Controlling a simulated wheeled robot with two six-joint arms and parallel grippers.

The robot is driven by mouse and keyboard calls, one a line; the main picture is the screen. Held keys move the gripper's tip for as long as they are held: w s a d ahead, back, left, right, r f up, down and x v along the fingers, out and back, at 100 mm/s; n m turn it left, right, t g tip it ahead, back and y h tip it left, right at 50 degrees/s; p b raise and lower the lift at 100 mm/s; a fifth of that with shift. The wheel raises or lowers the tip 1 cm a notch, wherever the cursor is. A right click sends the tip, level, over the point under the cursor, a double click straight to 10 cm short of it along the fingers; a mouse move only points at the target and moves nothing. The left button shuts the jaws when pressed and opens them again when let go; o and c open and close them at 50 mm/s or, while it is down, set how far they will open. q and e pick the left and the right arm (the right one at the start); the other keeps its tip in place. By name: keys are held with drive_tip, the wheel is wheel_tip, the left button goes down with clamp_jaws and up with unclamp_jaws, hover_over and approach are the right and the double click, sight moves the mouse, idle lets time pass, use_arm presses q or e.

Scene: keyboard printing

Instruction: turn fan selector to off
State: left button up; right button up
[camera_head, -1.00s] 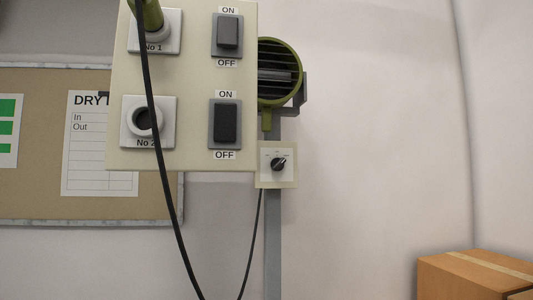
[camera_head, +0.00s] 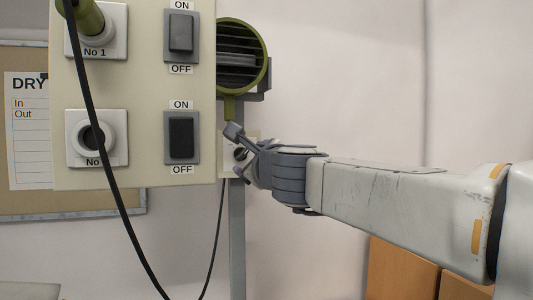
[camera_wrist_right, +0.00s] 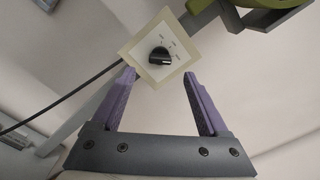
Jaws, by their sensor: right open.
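The fan selector, a black knob (camera_wrist_right: 159,57) on a pale square plate (camera_wrist_right: 150,75), shows in the right wrist view just beyond the fingertips. Its pointer is angled, but the labels are too small to read. In the head view the knob (camera_head: 240,154) is partly covered by my right gripper (camera_head: 236,151). In the wrist view the right gripper (camera_wrist_right: 158,76) is open, with its two purple fingers on either side of the knob's line and nothing between them. I cannot tell whether they touch the plate. The green fan (camera_head: 241,58) is above the selector. My left gripper does not show.
A beige panel (camera_head: 147,90) with two ON/OFF switches and two sockets stands just left of the selector. A black cable (camera_head: 100,160) hangs in front of it. The grey post (camera_head: 237,230) carries the selector. Cardboard boxes (camera_head: 402,272) are at lower right.

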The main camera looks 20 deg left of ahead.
sight(243, 155)
drive_tip(key=p+x, duration=0.1)
drive_tip(key=x, duration=0.5)
drive_tip(key=shift+r+p, duration=0.1)
drive_tip(key=shift+p, duration=0.25)
drive_tip(key=shift+w+a, duration=0.35)
drive_tip(key=shift+w, duration=0.2)
clamp_jaws()
